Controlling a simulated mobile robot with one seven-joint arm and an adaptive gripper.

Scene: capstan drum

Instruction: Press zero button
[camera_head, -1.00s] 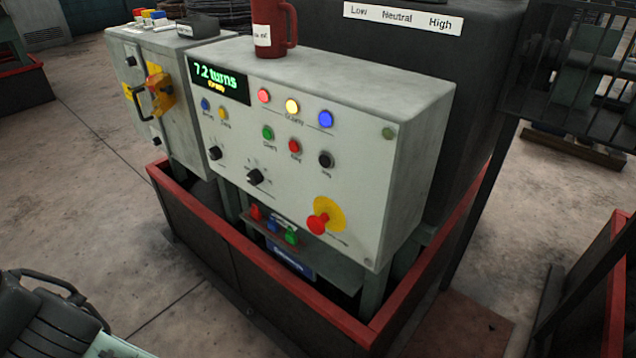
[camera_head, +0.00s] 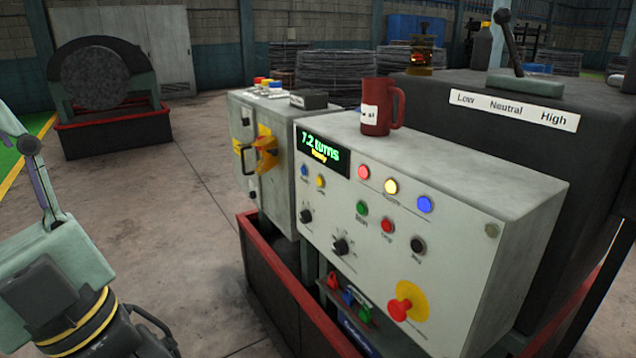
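The control panel (camera_head: 460,265) is a pale grey box on a stand. Its display (camera_head: 322,155) reads 7.2 turns in green, with a small yellow line below. Under it are a small blue button (camera_head: 305,171) and a small yellow button (camera_head: 320,181); their labels are too small to read, so I cannot tell which is zero. To the right are lit red (camera_head: 363,172), yellow (camera_head: 391,187) and blue (camera_head: 425,204) lights or buttons. Below those are green (camera_head: 361,208), red (camera_head: 387,226) and black (camera_head: 417,245) buttons. My gripper is not seen.
A red emergency stop (camera_head: 399,309) and two black knobs are on the panel. A red mug (camera_head: 378,108) stands on top. A grey cabinet (camera_head: 275,165) with a yellow-backed switch adjoins left. Light-green machinery (camera_head: 60,250) fills the left edge; I cannot tell whether it is mine. Open floor lies behind.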

